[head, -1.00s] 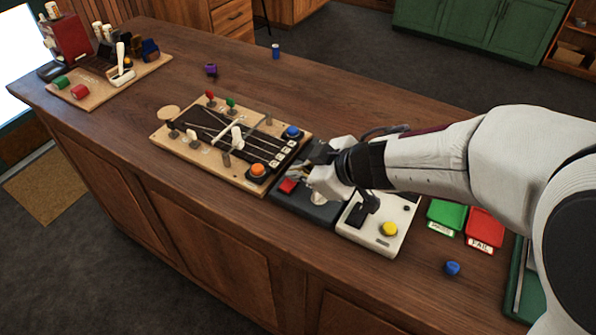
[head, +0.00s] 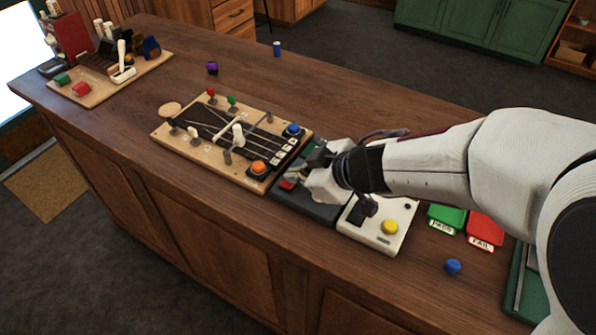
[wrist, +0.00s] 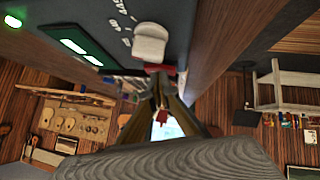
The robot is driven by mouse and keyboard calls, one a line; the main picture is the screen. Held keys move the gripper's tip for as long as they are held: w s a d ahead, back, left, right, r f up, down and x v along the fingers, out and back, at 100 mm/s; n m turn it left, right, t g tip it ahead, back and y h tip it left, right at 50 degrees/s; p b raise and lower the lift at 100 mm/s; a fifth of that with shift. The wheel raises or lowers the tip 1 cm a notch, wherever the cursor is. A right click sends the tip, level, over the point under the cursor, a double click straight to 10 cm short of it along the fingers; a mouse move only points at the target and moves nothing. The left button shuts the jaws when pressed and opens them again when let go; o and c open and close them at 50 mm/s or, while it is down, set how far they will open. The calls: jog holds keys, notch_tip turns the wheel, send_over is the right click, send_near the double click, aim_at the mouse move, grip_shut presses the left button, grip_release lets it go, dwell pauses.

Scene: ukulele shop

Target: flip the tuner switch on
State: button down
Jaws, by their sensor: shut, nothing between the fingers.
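The dark grey box (head: 305,208), seemingly the tuner, sits on the counter between the wooden board and a white box. A red switch or button (head: 287,184) shows at its left, partly covered by my gripper (head: 298,174). In the wrist view, my gripper (wrist: 161,98) is shut and empty, its fingers close to a red part (wrist: 160,68). I cannot tell whether they touch it, nor the switch's position.
The wooden board (head: 185,148) with levers and an orange button (head: 258,168) adjoins on the left. The white box (head: 385,242) with a yellow button (head: 390,227) adjoins on the right. Green (head: 446,215) and red (head: 486,227) pads lie further right. The counter behind is mostly clear.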

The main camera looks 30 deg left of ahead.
jog(key=shift+s+r, duration=0.1)
jog(key=shift+r, duration=0.05)
dwell(0.4)
jog(key=shift+s+r, duration=0.3)
jog(key=shift+r, duration=0.65)
jog(key=shift+s+r, duration=0.25)
jog(key=shift+r, duration=0.65)
jog(key=v, duration=1)
jog(key=shift+f, duration=0.1)
jog(key=shift+w+d, duration=0.15)
jog(key=shift+w, duration=0.5)
jog(key=shift+x, duration=4.9)
jog(key=shift+w+f, duration=0.3)
jog(key=shift+f, duration=0.6)
jog(key=shift+w+f, duration=0.25)
jog(key=shift+f, duration=0.6)
